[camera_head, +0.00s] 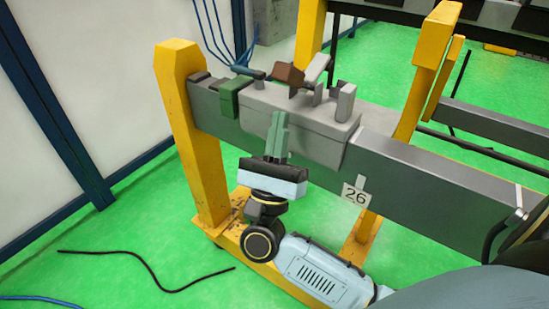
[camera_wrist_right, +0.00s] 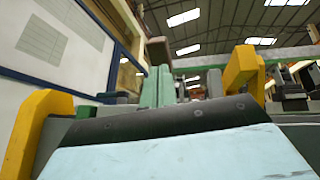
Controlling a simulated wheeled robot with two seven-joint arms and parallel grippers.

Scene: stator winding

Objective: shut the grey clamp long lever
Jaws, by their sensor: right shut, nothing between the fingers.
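The grey clamp (camera_head: 300,122) sits on top of the grey beam. A tilted light grey piece (camera_head: 317,68), which looks like its lever, sticks up beside a brown block (camera_head: 288,74). I cannot tell for sure which part is the long lever. My right gripper (camera_head: 277,116) is upright in front of the clamp, its green-grey fingers together and empty. The fingertips overlap the clamp's front face in the head view; contact cannot be told. In the right wrist view the closed fingers (camera_wrist_right: 158,82) point up, with a brown block (camera_wrist_right: 158,50) behind them. My left gripper is not in view.
The grey beam (camera_head: 430,186) runs right on yellow posts (camera_head: 190,130). A green block (camera_head: 231,96) sits left of the clamp, upright grey posts (camera_head: 345,102) at its right. Blue cables (camera_head: 226,40) hang behind. A black cable (camera_head: 150,268) lies on the green floor.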

